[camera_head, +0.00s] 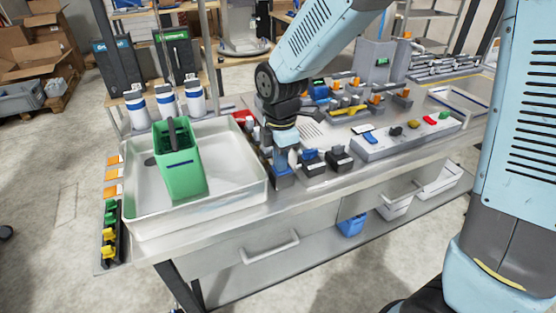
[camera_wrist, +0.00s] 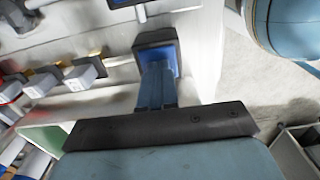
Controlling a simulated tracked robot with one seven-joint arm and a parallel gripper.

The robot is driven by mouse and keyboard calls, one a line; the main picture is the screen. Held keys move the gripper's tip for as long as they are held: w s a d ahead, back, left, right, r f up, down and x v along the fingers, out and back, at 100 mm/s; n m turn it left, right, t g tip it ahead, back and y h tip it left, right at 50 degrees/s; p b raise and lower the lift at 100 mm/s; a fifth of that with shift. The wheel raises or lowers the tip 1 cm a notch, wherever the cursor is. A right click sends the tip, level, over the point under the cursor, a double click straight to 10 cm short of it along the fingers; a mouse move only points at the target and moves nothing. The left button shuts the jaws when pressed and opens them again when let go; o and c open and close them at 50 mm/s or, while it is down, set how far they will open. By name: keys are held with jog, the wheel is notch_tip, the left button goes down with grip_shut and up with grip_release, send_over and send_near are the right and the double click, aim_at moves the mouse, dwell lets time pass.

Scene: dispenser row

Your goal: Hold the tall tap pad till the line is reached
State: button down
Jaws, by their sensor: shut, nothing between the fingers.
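A tall green container (camera_head: 181,170) stands upright in a white basin (camera_head: 240,193). A dark blue line (camera_head: 180,163) marks its front wall, and a dark spout-like piece (camera_head: 172,131) shows at its mouth. I cannot see any liquid level inside. My gripper (camera_head: 282,163) points down at the basin's right side, shut and empty. In the wrist view its closed fingertips (camera_wrist: 156,72) are over a blue pad in a black frame (camera_wrist: 157,41), at or very near its surface. I cannot tell whether the pad is pressed down.
A white panel with coloured buttons (camera_head: 408,138) lies farther right. Small orange and grey parts (camera_head: 352,97) crowd the bench's back.

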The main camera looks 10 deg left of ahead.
jog(key=shift+s+d+f, duration=0.15)
jog(key=shift+s+f, duration=0.05)
jog(key=shift+f, duration=0.05)
jog(key=shift+r, duration=0.25)
notch_tip(320, 180, up, 14)
jog(key=shift+w, duration=0.2)
dwell(0.4)
